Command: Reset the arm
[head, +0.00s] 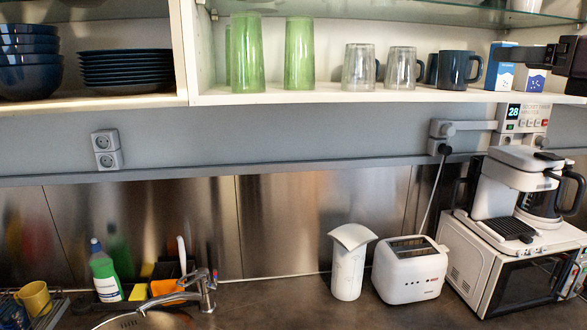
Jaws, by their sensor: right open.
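My right gripper (515,54) comes in from the right edge at the height of the open wall cabinet. It is dark and open, and its fingers point left, in front of the blue and white cartons (502,73) on the shelf. I cannot tell whether it touches them; nothing shows held in it. Part of the gripper and my right arm are cut off by the picture's edge. My left gripper is not in view.
The cabinet shelf (350,95) holds green glasses (299,54), clear mugs (358,67), a dark blue mug (455,69), plates (126,67) and bowls (28,55). Below stand a toaster (409,272), a microwave (520,285) with a coffee maker (505,185), and a sink tap (205,290).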

